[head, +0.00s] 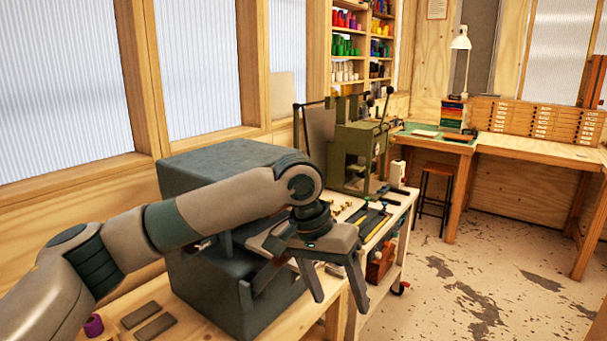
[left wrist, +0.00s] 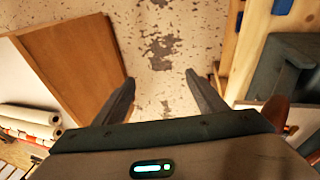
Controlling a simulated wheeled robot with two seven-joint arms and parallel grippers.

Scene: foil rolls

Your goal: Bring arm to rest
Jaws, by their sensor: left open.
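My left arm reaches in from the left in the head view, across the front of a grey machine. My left gripper (head: 339,304) points down with its fingers spread and nothing between them. It hangs by the front edge of the bench and the white cart. In the left wrist view the two fingers of this gripper (left wrist: 160,80) stand apart, with only worn floor seen between them. My right gripper is in neither view.
The grey machine (head: 215,165) stands on a wooden bench (head: 185,325) close behind my arm. A green press (head: 355,150) and a cart with tools (head: 385,215) are beyond. A stool (head: 436,190) stands farther back. The floor (head: 480,270) at right is open.

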